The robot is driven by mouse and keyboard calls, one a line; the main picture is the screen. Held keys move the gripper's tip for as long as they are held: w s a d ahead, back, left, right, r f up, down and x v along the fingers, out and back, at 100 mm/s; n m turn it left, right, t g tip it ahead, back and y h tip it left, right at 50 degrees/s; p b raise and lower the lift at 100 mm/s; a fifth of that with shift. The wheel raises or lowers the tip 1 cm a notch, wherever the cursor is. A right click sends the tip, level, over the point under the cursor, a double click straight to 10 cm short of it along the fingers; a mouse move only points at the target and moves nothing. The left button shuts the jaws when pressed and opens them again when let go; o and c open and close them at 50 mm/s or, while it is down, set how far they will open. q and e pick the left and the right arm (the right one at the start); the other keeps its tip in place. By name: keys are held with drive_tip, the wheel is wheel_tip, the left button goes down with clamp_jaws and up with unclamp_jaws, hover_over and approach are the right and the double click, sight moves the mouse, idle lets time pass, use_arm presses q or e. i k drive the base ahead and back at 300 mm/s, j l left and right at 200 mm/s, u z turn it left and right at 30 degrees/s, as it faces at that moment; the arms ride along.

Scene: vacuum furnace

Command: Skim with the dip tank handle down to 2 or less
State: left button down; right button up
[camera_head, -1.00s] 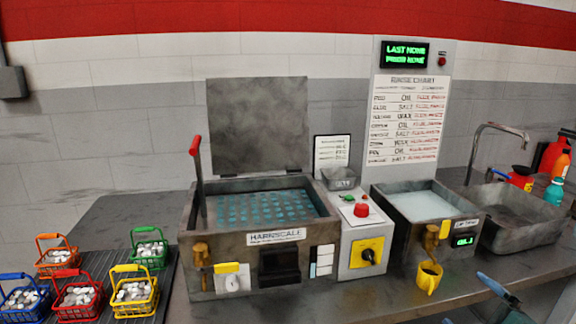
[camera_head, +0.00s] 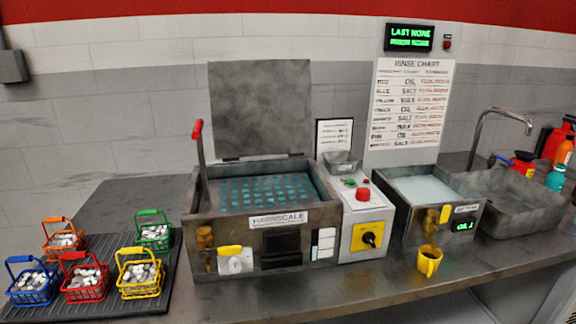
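The dip tank (camera_head: 407,227) is a grey metal box holding pale liquid (camera_head: 423,190), right of the control panel. A brass-coloured handle or tap (camera_head: 431,222) sits on its front. A small green display (camera_head: 464,226) is on its front right; its text is too blurred to read surely. Neither of my grippers shows in the current view.
Several coloured baskets of pale pieces sit on a dark mat (camera_head: 110,245). A sink (camera_head: 515,212) and bottles are right. The counter's front edge is clear.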

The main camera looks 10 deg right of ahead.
sight(444, 218)
drive_tip(key=z, duration=1.25)
